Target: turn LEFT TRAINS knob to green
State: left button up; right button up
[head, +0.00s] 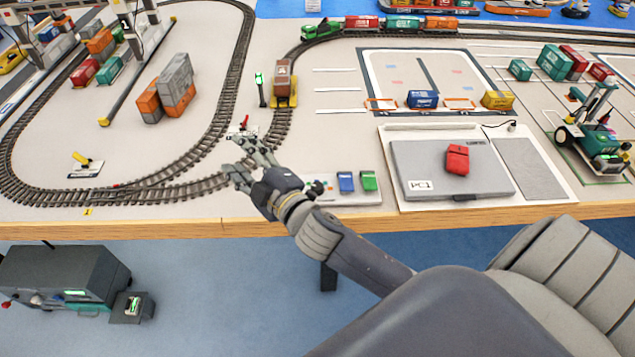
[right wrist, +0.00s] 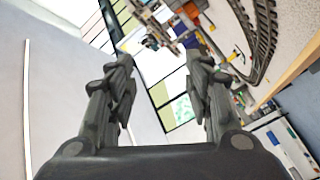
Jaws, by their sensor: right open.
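My right gripper (head: 237,156) is open and empty. It reaches over the train table from the front edge, with its fingers over the track area. In the right wrist view its two fingers (right wrist: 165,85) stand apart with nothing between them. A light control panel (head: 340,201) with a blue switch and a green switch lies at the table's front edge, just right of the gripper. Small dark and red controls (head: 317,187) show at its left part, partly hidden by my gripper. I cannot read a LEFT TRAINS label or tell which control is that knob. My left gripper is not in view.
A yellow lever (head: 83,159) and a red lever (head: 244,122) stand by the tracks. A brown wagon (head: 284,80) stands behind the gripper. A grey laptop-like case (head: 420,170) with a red block (head: 457,159) lies right of the panel. A dark machine (head: 62,275) stands at lower left.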

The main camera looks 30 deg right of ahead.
jog(key=s+a+r+n+g+y, duration=0.1)
jog(key=a+r+n+g+y, duration=0.2)
jog(key=a+r+n+y, duration=1.25)
jog(key=n+g+h, duration=1.5)
jog(key=n+h, duration=0.3)
jog(key=n, duration=0.2)
send_over(318, 185)
notch_tip(318, 185, down, 20)
jog(key=r, duration=0.1)
jog(key=shift+m, duration=0.25)
notch_tip(318, 185, down, 11)
jog(key=shift+a+r+p, duration=0.1)
jog(key=shift+r+p, duration=0.05)
jog(key=shift+p, duration=0.25)
